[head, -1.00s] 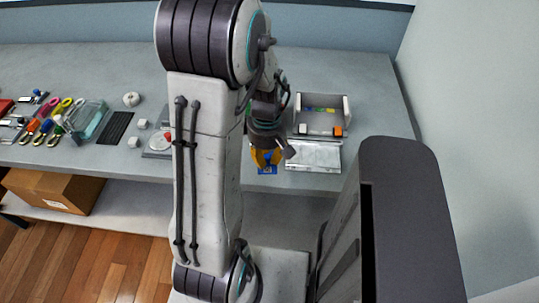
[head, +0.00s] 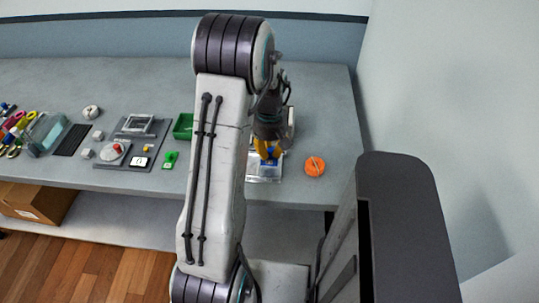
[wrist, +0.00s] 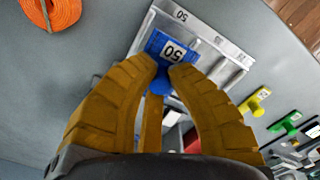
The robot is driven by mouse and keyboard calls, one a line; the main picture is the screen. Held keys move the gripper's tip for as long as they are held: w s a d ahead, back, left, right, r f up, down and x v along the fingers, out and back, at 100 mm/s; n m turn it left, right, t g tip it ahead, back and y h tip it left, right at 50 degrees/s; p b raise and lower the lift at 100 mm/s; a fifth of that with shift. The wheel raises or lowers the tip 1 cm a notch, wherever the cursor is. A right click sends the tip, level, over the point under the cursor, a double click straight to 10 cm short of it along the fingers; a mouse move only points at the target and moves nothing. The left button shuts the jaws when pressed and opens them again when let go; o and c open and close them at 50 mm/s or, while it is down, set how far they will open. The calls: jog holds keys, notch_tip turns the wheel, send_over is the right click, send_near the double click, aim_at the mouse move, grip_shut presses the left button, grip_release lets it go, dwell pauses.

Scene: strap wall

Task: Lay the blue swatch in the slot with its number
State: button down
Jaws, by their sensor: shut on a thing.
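The blue swatch (wrist: 166,48), with a white label reading 50 and a round blue knob, is in the wrist view. My gripper (wrist: 160,76), with yellow-orange fingers, is shut on its knob. The swatch is over the left part of the pale metal slotted tray (wrist: 228,52), in line with a rim label reading 50 (wrist: 181,15). I cannot tell whether it rests in the slot or hangs just above it. In the head view my gripper (head: 267,152) is over the tray (head: 266,178), and the swatch is mostly hidden.
An orange strap roll (head: 314,166) lies right of the tray. A yellow swatch (wrist: 256,100) and a green swatch (wrist: 285,122) lie on the other side. A green bin (head: 183,127) and grey fixture (head: 130,150) stand left. The bench behind the roll is clear.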

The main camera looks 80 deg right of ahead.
jog(key=shift+f+b, duration=0.55)
jog(key=shift+f, duration=0.65)
jog(key=shift+f+b, duration=0.95)
jog(key=shift+b, duration=0.15)
jog(key=shift+f+b, duration=0.2)
jog(key=shift+b, duration=0.1)
jog(key=c, duration=0.7)
grip_release()
jog(key=shift+r, duration=0.1)
jog(key=shift+r+p, duration=2.25)
jog(key=shift+r, duration=0.7)
jog(key=shift+c, duration=0.4)
